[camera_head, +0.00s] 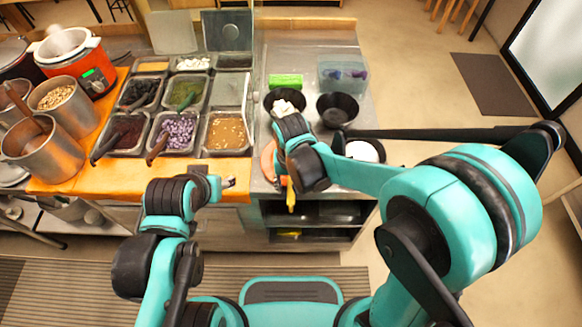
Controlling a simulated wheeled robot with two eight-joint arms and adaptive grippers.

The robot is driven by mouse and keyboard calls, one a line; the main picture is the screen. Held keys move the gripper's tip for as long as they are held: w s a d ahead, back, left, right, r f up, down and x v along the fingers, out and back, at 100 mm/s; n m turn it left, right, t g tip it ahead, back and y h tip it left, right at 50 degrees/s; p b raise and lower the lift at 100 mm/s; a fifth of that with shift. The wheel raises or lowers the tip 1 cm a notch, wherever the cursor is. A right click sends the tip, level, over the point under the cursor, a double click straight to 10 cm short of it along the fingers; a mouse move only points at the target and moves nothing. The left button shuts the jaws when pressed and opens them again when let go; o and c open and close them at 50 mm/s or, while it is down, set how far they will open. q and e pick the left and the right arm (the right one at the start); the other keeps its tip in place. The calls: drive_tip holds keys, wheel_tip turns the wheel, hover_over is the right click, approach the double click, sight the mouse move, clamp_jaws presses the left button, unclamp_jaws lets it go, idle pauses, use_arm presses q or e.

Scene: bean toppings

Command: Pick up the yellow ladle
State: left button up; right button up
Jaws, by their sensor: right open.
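A yellow-orange handle (291,196), which looks like the yellow ladle, shows at the front edge of the metal counter, just below my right wrist. Its other end is hidden behind my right arm. My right gripper (287,180) is open, over the counter's front edge close to this handle; the wrist covers much of it, and I cannot tell whether they touch. My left gripper (224,187) is in front of the orange counter edge, left of the handle and apart from it. Its fingers are too small to read.
Steel pots (45,150) and a red-orange cooker (75,60) are farther left. Black bowls (337,109), a green block (286,81) and a clear container (343,76) are on the metal counter.

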clamp_jaws()
